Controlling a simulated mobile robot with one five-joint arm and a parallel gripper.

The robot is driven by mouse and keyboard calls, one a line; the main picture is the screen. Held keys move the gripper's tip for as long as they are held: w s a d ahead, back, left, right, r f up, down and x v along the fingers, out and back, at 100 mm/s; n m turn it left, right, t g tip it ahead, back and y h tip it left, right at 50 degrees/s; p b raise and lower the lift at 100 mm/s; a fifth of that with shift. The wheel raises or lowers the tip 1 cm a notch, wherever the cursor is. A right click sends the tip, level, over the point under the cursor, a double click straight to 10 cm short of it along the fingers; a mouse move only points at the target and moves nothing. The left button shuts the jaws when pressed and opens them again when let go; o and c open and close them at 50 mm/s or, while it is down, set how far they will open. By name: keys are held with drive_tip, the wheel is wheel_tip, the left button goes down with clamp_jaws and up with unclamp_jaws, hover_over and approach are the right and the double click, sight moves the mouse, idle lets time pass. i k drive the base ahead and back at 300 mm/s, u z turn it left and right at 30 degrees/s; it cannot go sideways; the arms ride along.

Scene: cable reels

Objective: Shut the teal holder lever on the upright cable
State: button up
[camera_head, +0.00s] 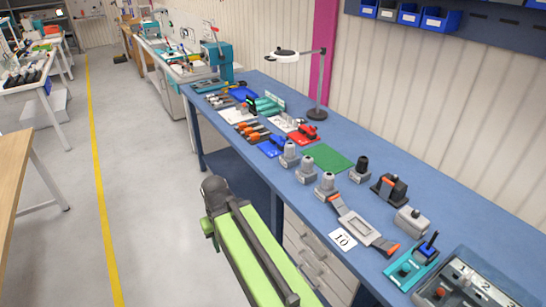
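A small teal fixture (400,273) lies near the front edge of the blue bench at the lower right. My lime-green arm shows at the bottom centre, beside the bench's front edge and left of the fixture. My gripper's fingertips do not show.
The blue bench (292,93) runs from the back left to the lower right. A grey box with numbered dials (461,283) stands right of the fixture. A grey strap piece with orange ends (358,224) and a "10" card (343,240) lie left of it. The floor (150,200) is clear.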

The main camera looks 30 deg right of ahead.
sight(405, 267)
drive_tip(key=u, duration=0.05)
drive_tip(key=k, duration=0.7)
drive_tip(key=z, duration=0.45)
drive_tip(key=k, duration=0.95)
drive_tip(key=z, duration=1.15)
drive_tip(key=k, duration=1)
drive_tip(key=u, duration=0.2)
drive_tip(key=i, duration=1.4)
drive_tip(key=z, duration=0.05)
